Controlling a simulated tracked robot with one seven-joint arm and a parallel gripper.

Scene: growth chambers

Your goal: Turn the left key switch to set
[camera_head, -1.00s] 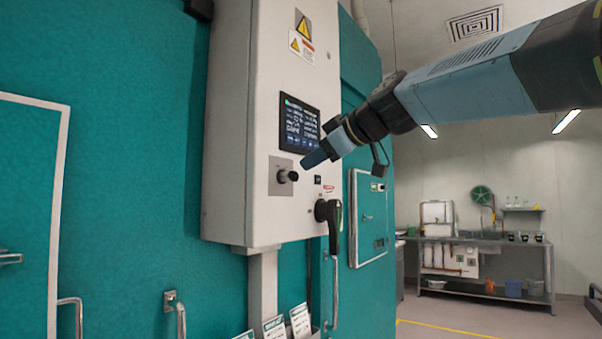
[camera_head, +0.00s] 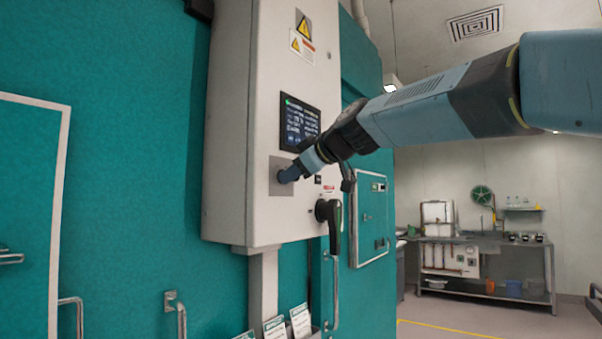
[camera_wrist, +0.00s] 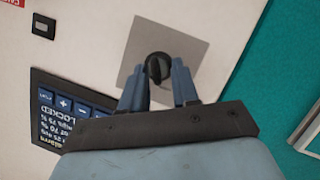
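The key switch is a round black knob (camera_wrist: 158,68) on a square grey plate (camera_head: 280,189), on the white control box (camera_head: 235,130). My gripper (camera_head: 288,175) is at the knob in the head view and hides most of it. In the wrist view my gripper (camera_wrist: 158,84) shows two blue fingers, apart, one on each side of the knob's near edge. A gap shows between the fingers, and I cannot tell whether either touches the knob. The display (camera_wrist: 65,108) on the box reads "LOCKED" in the wrist view, upside down.
A black rotary handle (camera_head: 332,222) sits on the box, lower right of the plate. A small black switch (camera_wrist: 44,27) is at the upper left in the wrist view. Teal cabinet walls (camera_head: 140,120) flank the box. A bench (camera_head: 480,262) stands far off.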

